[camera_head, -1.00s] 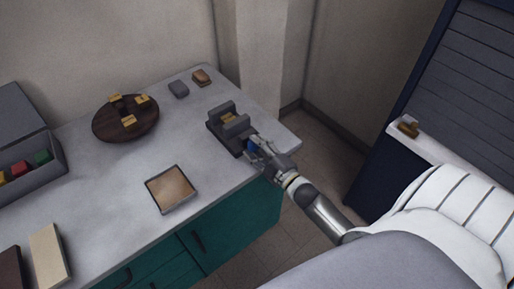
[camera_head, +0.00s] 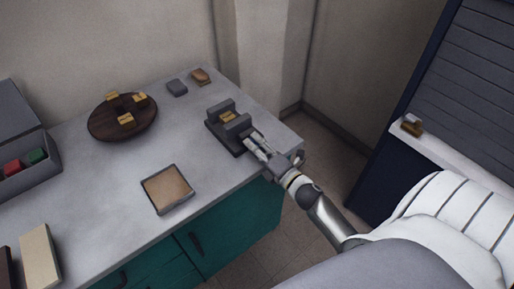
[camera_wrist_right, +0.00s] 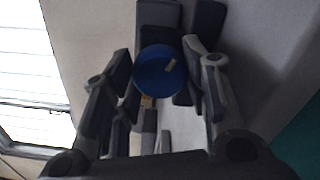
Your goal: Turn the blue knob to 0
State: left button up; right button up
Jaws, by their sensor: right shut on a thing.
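The dark grey vise-like device (camera_head: 222,132) stands near the right end of the counter. The round blue knob (camera_wrist_right: 160,72) is on its near side and shows face-on in the right wrist view, with a small tan mark (camera_wrist_right: 171,65) at its upper right. No numbers are legible. My right gripper (camera_head: 258,145) reaches the device from the lower right. In the right wrist view its fingers (camera_wrist_right: 160,78) are on both sides of the knob, shut on it. In the head view the gripper hides the knob. My left gripper is not in view.
A square tan-topped tray (camera_head: 168,189) lies on the counter (camera_head: 110,190) left of my right gripper. A round dark wooden board (camera_head: 105,128), a grey block (camera_head: 177,88) and a brown block (camera_head: 200,76) stand behind. A grey box (camera_head: 25,178) is far left.

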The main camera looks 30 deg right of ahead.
jog(key=shift+f+n, duration=0.1)
jog(key=shift+n, duration=0.3)
jog(key=o, duration=1)
jog(key=shift+a, duration=0.1)
jog(key=shift+o, duration=0.2)
jog(key=shift+s, duration=0.1)
jog(key=shift+f, duration=0.1)
jog(key=shift+s, duration=0.25)
jog(key=s, duration=0.7)
jog(key=shift+s+d+r, duration=0.2)
jog(key=shift+d+r, duration=0.05)
jog(key=shift+d, duration=0.05)
